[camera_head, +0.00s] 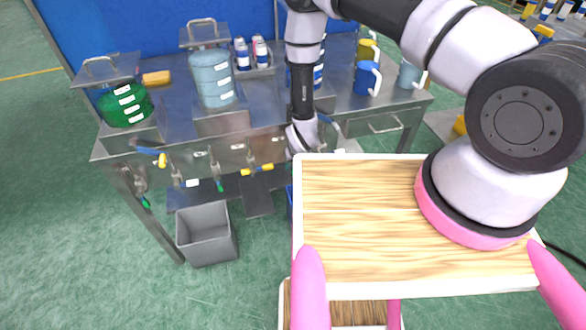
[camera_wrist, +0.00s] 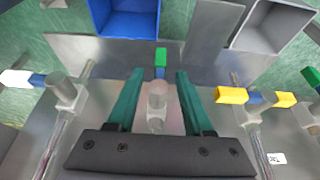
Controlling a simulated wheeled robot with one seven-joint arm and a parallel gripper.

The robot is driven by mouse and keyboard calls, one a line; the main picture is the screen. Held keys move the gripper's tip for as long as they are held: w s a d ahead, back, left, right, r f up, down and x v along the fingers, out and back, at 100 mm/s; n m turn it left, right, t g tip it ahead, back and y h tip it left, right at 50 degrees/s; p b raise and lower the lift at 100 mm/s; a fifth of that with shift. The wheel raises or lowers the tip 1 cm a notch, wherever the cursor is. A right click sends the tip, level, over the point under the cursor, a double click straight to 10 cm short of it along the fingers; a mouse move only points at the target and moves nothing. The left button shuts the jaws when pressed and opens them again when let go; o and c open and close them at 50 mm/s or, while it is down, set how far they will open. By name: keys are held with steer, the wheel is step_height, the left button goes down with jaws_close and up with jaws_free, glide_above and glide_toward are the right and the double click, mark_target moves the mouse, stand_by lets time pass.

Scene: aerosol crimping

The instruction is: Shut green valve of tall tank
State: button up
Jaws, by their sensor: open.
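The tall tank (camera_head: 212,78) with pale blue liquid and white labels stands on the metal bench in the head view. Below the bench front, a green valve handle (camera_head: 218,185) hangs beside a yellow handle (camera_head: 258,169). In the wrist view, my gripper (camera_wrist: 158,73) is open, its two dark green fingers on either side of a valve with a green handle (camera_wrist: 160,58). The handle points toward the top of the picture, with visible gaps to both fingers. My arm hides this spot in the head view, so I cannot tell which tank this valve serves.
Yellow (camera_wrist: 230,95) and white (camera_wrist: 15,78) valve handles flank the gripper in the wrist view. A grey bin (camera_head: 205,235) stands below the bench; a blue bin (camera_wrist: 128,22) is also near. A squat tank of green liquid (camera_head: 125,105) and mugs (camera_head: 367,80) stand on the bench.

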steer(key=x, duration=0.5)
jaws_close()
stand_by(1.4)
